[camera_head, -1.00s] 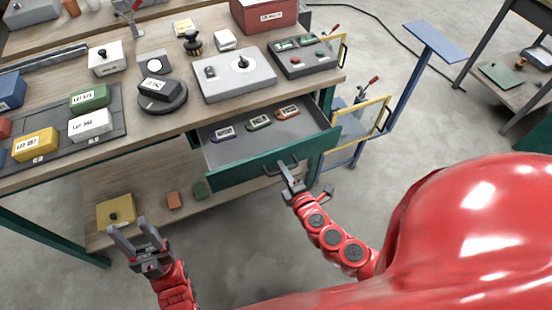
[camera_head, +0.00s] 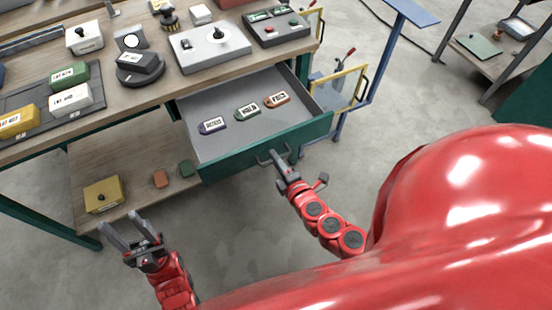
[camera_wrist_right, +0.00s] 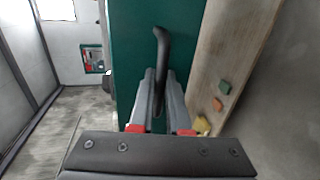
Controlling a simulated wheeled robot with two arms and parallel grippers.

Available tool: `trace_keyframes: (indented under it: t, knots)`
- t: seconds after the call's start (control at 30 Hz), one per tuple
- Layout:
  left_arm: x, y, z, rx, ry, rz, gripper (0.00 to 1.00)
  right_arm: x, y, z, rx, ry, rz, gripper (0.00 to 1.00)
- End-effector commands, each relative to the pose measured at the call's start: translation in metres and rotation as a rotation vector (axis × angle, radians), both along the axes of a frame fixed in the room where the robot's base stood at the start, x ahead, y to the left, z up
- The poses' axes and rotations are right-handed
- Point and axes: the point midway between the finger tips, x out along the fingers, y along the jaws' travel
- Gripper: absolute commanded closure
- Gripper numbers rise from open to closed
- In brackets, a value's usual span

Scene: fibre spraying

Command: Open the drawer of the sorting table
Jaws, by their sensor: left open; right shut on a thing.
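The drawer of the sorting table has a green front (camera_head: 225,160) and a grey inside (camera_head: 230,90), and it stands pulled well out from under the wooden top. Three labelled tags lie in it: a purple one (camera_head: 212,125), a green one (camera_head: 247,112) and an orange one (camera_head: 277,99). My right gripper (camera_head: 279,156) is shut on the dark drawer handle (camera_head: 264,161). The right wrist view shows the handle (camera_wrist_right: 161,45) between its fingers (camera_wrist_right: 158,95). My left gripper (camera_head: 126,232) is open and empty, low in front of the table, away from the drawer.
The sorting table top (camera_head: 130,100) carries several boxes and devices. A lower shelf (camera_head: 130,170) holds a yellow box (camera_head: 104,194) and small blocks. A yellow-framed cart (camera_head: 338,88) stands close to the right of the drawer. The floor (camera_head: 70,270) in front is clear.

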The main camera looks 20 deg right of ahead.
Motion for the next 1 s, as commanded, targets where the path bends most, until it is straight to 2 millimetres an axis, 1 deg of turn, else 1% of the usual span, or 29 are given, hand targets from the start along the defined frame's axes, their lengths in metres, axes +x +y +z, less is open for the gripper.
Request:
trace_keyframes:
  t: [0.07,0.1,0.13,0.37,0.47,0.57,0.8,1.0]
  knots:
    - [0.000,0.000,0.000,0.000,0.000,0.000,0.50,0.000,-0.001,-0.001,0.000,0.002,-0.002,1.00]
    - [0.000,0.000,0.000,0.000,0.000,0.000,0.50,0.000,-0.001,-0.001,-0.001,0.002,-0.003,0.78]
    - [0.000,0.000,0.000,0.000,0.000,0.000,0.50,0.000,-0.001,-0.001,0.000,0.001,-0.002,0.73]
    - [0.000,0.000,0.000,0.000,0.000,0.000,0.50,0.000,-0.001,0.000,0.000,0.001,-0.002,0.73]
    - [0.000,0.000,0.000,0.000,0.000,0.000,0.50,-0.003,-0.001,0.000,0.000,0.001,-0.002,0.73]
    - [0.000,0.000,-0.001,0.000,0.000,0.000,0.50,-0.012,-0.002,0.002,-0.001,0.000,-0.003,0.73]
    - [0.000,0.000,0.000,0.000,0.000,0.000,0.50,-0.045,-0.005,0.008,0.001,0.004,-0.008,0.73]
    - [0.000,0.000,0.004,0.000,0.000,0.000,0.50,-0.064,-0.005,0.014,0.002,0.000,-0.006,0.73]
